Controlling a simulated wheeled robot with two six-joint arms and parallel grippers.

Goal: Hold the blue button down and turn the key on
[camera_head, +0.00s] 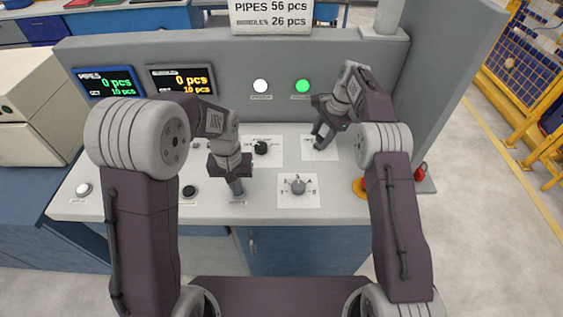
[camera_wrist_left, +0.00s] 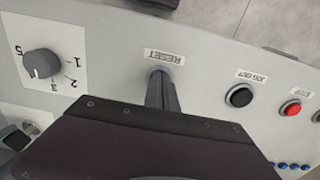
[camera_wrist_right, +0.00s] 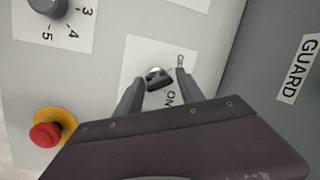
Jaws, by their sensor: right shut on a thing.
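My left gripper (camera_head: 237,188) points down at the panel with its fingers together. In the left wrist view its fingertips (camera_wrist_left: 161,78) cover the spot beside the RESET label (camera_wrist_left: 165,57). No blue button shows there; whatever is under the tips is hidden. My right gripper (camera_head: 322,138) is at the white key plate (camera_head: 318,155) at the back right of the panel. In the right wrist view its fingers (camera_wrist_right: 158,88) stand on both sides of the dark key (camera_wrist_right: 158,79), shut on it.
A numbered dial (camera_head: 298,186) lies between the grippers. A red and yellow stop button (camera_wrist_right: 46,134) is near my right arm. Black JOG OUT (camera_wrist_left: 240,96) and red STOP (camera_wrist_left: 291,108) buttons are near the left gripper. A green lamp (camera_head: 302,86) is lit on the back wall.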

